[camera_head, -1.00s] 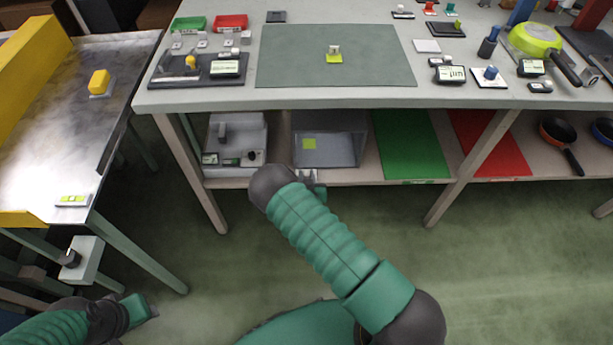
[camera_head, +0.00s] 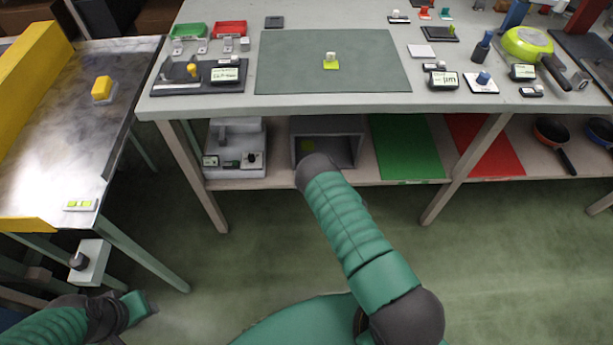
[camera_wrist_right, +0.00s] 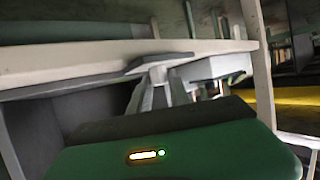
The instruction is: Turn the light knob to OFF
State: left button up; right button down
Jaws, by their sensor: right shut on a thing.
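No knob is legibly marked as the light knob. A black knob (camera_head: 78,261) sits on a pale box (camera_head: 95,262) under the left table. Another small dark knob (camera_head: 258,160) is on the grey device (camera_head: 235,148) on the lower shelf. My right arm reaches toward the grey open-front bin (camera_head: 348,130) beside that device, and its gripper is hidden behind the arm. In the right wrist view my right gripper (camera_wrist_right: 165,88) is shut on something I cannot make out. My left gripper (camera_head: 143,303) is low at the left, apart from the pale box; its fingers are unclear.
The bench top (camera_head: 300,105) holds a grey-green mat (camera_head: 290,60), red and green trays and several small parts. Green (camera_head: 405,150) and red (camera_head: 490,150) mats and pans (camera_head: 552,130) lie on the lower shelf. The left table (camera_head: 60,150) has a yellow guard. The floor in front is open.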

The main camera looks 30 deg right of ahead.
jog(key=shift+d+n+y, duration=0.15)
jog(key=shift+n+y, duration=0.55)
jog(key=shift+y, duration=0.1)
jog(key=c, duration=1.2)
grip_release()
jog(key=p+v, duration=0.5)
jog(key=v, duration=1.1)
jog(key=shift+s+d+r, duration=0.25)
jog(key=shift+s+d, duration=0.05)
jog(key=shift+w, duration=0.1)
